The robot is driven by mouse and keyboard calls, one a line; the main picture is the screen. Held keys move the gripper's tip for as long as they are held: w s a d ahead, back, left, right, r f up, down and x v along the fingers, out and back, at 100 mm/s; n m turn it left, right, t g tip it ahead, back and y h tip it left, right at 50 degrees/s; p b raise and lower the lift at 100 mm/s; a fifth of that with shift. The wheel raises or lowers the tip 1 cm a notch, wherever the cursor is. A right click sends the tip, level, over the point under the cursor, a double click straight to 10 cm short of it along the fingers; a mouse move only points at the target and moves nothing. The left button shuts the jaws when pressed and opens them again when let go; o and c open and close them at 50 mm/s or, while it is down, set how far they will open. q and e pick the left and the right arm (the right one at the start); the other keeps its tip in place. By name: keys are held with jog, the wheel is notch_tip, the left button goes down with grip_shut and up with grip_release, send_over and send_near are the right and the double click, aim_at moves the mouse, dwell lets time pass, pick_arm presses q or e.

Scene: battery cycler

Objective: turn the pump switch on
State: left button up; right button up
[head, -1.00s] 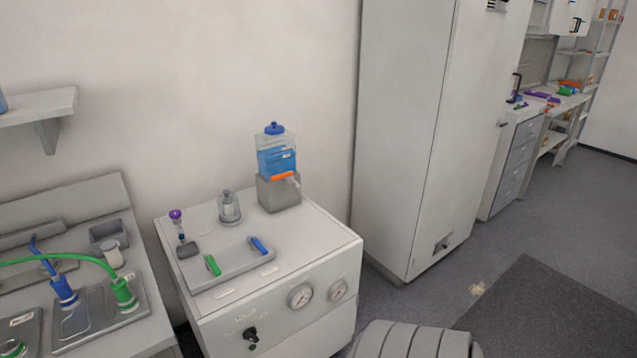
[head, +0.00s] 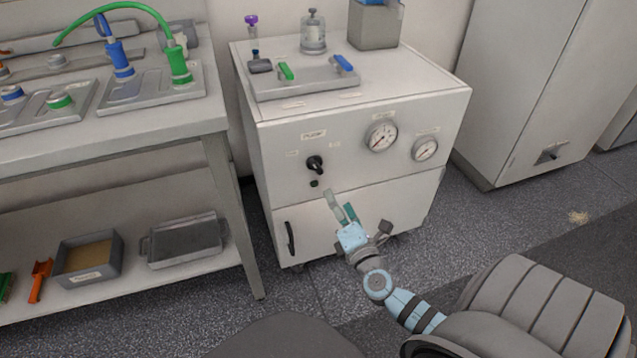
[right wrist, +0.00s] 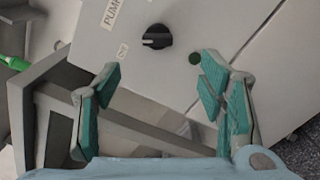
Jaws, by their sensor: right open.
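The pump switch (head: 315,164) is a black rotary knob on the front panel of the white pump cabinet (head: 356,228), under a "PUMP" label, with a small dark round button or lamp (head: 314,184) just below it. In the right wrist view the knob (right wrist: 157,37) is beyond the fingertips, between them in direction, with nothing touching it. My right gripper (head: 341,203) is open and empty, in front of the cabinet, below and slightly right of the knob. Its green-padded fingers (right wrist: 155,88) stand wide apart in the right wrist view. My left gripper is not in view.
Two gauges (head: 381,136) sit right of the knob. A black door handle (head: 290,238) is below left. Atop the cabinet are a tray with green and blue levers (head: 286,71) and a glass vessel (head: 313,33). A bench (head: 214,110) stands close on the left.

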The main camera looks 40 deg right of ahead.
send_near(319, 169)
jog(key=w, duration=0.2)
jog(key=x, duration=0.2)
jog(key=b+x, duration=0.1)
jog(key=x, duration=0.4)
jog(key=shift+w+d+f+b, duration=0.1)
jog(key=shift+w+d+b, duration=0.1)
jog(key=shift+d+b, duration=0.25)
jog(key=shift+w+d, duration=0.2)
jog(key=shift+w, duration=0.2)
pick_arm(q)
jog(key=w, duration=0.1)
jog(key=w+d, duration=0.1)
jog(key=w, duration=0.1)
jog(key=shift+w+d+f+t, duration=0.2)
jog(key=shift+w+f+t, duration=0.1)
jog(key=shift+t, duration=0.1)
pick_arm(e)
jog(key=c, duration=1.2)
